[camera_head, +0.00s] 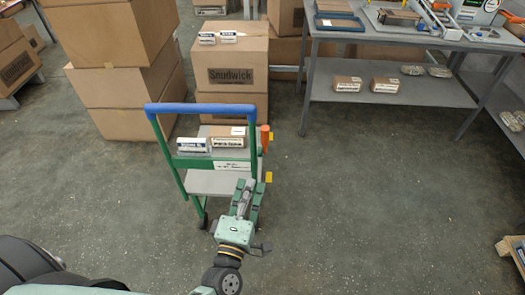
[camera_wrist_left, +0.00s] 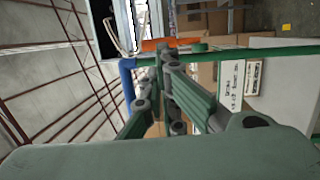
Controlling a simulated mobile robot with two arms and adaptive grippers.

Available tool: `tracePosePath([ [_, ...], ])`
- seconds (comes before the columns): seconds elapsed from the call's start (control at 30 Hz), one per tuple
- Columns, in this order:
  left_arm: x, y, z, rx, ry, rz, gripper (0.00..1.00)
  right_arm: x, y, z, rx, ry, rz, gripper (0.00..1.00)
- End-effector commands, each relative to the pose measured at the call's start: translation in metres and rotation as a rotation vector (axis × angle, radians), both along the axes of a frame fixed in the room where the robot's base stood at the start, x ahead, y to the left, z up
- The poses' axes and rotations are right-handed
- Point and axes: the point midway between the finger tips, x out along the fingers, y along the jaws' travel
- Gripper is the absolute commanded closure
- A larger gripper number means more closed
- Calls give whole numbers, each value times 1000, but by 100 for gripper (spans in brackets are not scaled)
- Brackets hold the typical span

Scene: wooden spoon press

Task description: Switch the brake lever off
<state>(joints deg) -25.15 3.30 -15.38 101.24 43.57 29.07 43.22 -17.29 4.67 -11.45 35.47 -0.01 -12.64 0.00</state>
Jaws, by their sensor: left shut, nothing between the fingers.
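A green cart with a blue handle (camera_head: 165,108) stands in the middle of the head view. An orange lever (camera_head: 265,135), which looks like the brake lever, stands upright at the cart's right side. My left gripper (camera_head: 247,184) is in front of the cart's right side, below the lever in the picture. It is shut and empty. In the left wrist view, the fingertips (camera_wrist_left: 165,56) are close together, with the orange lever (camera_wrist_left: 158,44) just beyond them. Contact between them cannot be told. My right gripper is not in view.
Small boxes (camera_head: 193,145) lie on the cart's top shelf. Stacked cardboard boxes (camera_head: 110,40) stand behind it at left, and a Snudwick box (camera_head: 232,78) directly behind. A grey workbench (camera_head: 400,40) stands at upper right. The floor (camera_head: 380,200) right of the cart is clear.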

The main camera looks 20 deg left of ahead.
Motion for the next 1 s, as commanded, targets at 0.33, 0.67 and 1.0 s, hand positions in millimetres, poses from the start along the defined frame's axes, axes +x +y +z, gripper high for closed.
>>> tracePosePath([
  [0.33,62,5,9,4,-3,-1,100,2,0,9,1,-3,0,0],
  [0.67,121,10,15,5,0,-1,100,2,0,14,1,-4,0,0],
  [1.0,136,11,15,5,1,-1,100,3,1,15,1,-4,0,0],
])
